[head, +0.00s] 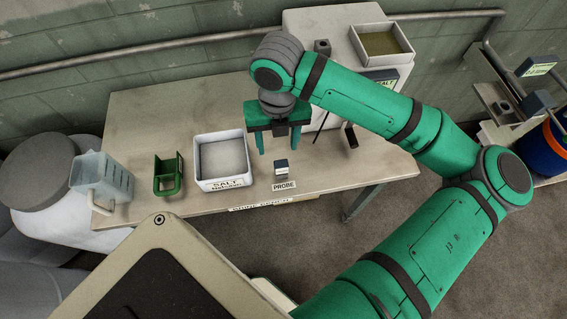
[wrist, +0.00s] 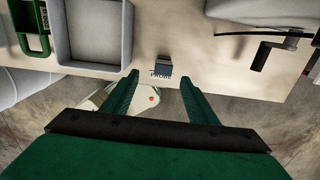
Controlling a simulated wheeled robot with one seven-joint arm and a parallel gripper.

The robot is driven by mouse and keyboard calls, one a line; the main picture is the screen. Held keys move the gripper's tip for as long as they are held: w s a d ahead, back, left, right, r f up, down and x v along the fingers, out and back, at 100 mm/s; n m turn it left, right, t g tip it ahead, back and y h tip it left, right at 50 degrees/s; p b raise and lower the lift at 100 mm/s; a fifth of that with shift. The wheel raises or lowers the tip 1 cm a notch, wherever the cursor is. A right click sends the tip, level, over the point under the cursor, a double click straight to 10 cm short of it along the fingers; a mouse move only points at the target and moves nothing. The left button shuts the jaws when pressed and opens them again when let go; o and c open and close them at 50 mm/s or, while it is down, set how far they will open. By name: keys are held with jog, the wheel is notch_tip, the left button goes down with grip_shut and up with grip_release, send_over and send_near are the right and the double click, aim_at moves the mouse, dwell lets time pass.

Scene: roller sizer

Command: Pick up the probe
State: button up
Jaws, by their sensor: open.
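The probe (head: 282,167) is a small upright block with a dark top and a pale front. It stands on the bench near its front edge, behind a label reading PROBE (head: 284,186). My gripper (head: 279,150) is open and empty, with its green fingers pointing down above and behind the probe in the head view. In the wrist view the probe (wrist: 163,67) appears just beyond the gap between the open fingertips (wrist: 159,78). The fingers look apart from it; the exact height gap cannot be told.
Further left are a green holder (head: 168,174) and a clear jug (head: 103,177). A pale machine (head: 330,55) with a crank handle (head: 351,135) stands behind right. The bench right of the probe is clear.

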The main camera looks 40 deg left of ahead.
aim_at(281, 164)
jog(key=shift+w+d+f, duration=0.15)
jog(key=shift+d+f, duration=0.1)
jog(key=shift+d, duration=0.05)
notch_tip(281, 164, down, 5)
jog(key=shift+r, duration=0.1)
jog(key=shift+d+f, duration=0.2)
jog(key=shift+f, duration=2.5)
jog(key=c, duration=1.1)
